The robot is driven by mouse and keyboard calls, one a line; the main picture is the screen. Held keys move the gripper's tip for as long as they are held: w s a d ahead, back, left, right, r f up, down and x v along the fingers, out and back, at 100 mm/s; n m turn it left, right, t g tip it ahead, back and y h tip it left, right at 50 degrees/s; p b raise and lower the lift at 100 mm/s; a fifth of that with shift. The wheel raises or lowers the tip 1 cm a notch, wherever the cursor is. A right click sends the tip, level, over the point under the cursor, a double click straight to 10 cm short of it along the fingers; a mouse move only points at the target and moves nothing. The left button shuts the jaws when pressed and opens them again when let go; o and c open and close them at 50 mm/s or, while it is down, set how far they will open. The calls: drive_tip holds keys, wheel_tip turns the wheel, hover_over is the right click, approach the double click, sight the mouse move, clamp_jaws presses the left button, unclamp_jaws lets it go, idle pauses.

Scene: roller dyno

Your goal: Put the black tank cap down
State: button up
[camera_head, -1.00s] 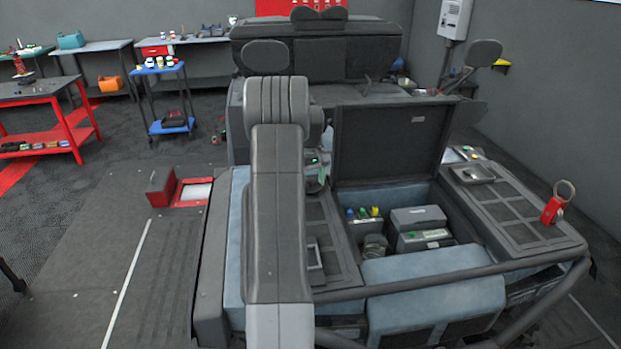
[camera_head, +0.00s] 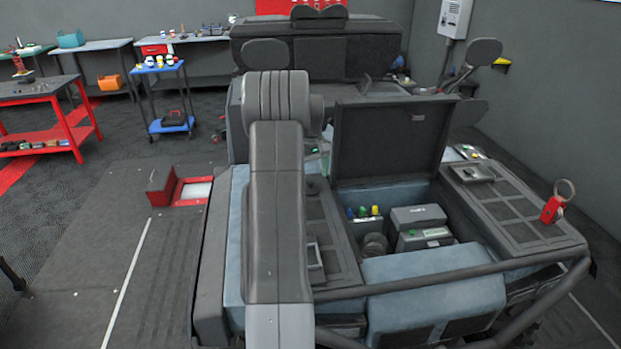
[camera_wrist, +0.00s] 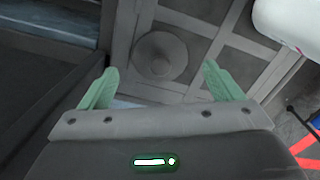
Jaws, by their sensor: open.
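The black tank cap (camera_wrist: 160,55) shows in the wrist view as a dark round disc with a smaller round centre. It appears to rest flat on the ribbed dark panel (camera_wrist: 190,30). My gripper (camera_wrist: 160,82) is open, with its two green fingers spread apart. The cap lies beyond the fingertips, roughly midway between them, and neither finger is seen touching it.
An open bay (camera_head: 395,192) holds a grey box (camera_head: 419,217) and several coloured-capped items. Its raised lid (camera_head: 390,140) stands behind it. A red tag with a ring (camera_head: 552,208) sits on the right panel. A white rounded object (camera_wrist: 292,20) is at the wrist view's upper right.

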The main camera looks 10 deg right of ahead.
wheel_tip(320, 180, up, 10)
drive_tip(key=shift+b, duration=0.35)
drive_tip(key=shift+f, duration=0.15)
wheel_tip(320, 180, down, 13)
drive_tip(key=shift+f+p, duration=0.2)
drive_tip(key=shift+p, duration=0.1)
drive_tip(key=shift+r, duration=0.45)
